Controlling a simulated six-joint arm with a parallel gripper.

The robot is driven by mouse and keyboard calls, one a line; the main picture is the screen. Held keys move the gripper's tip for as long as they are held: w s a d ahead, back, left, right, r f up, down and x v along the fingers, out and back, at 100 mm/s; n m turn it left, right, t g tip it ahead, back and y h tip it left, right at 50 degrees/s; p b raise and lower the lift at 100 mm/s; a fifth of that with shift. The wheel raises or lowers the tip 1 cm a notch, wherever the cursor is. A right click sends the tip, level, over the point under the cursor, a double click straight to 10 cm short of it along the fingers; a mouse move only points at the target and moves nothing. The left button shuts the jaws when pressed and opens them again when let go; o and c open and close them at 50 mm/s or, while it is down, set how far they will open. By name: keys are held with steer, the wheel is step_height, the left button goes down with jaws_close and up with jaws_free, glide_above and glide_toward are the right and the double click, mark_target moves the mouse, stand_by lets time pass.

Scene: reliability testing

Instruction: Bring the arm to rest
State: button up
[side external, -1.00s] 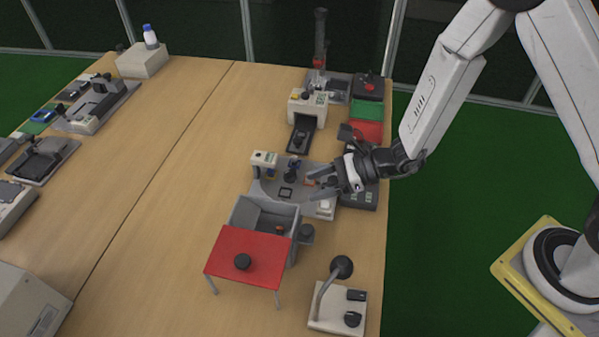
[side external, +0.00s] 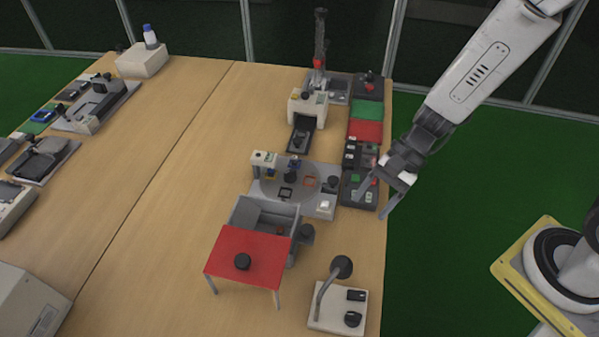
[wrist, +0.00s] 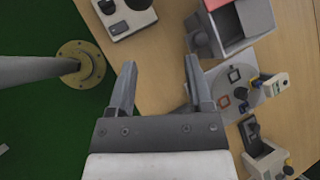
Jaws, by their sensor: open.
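My gripper (side external: 374,205) is open and empty, with its two fingers spread apart. In the side external view it hangs near the right edge of the wooden table, in front of the dark button boxes from this angle. Nothing is held.
A lamp stand (side external: 326,316) is at the front right.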

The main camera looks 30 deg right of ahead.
steer(key=d+r+n+t+h, duration=0.1)
steer(key=d+r+n+h, duration=0.1)
steer(key=d+n+h, duration=0.2)
steer(key=d+r+n+t+h, duration=0.2)
steer(key=d+r+n+h, duration=0.1)
steer(key=d+n, duration=0.5)
steer(key=shift+d+h, duration=0.6)
steer(key=shift+d, duration=0.4)
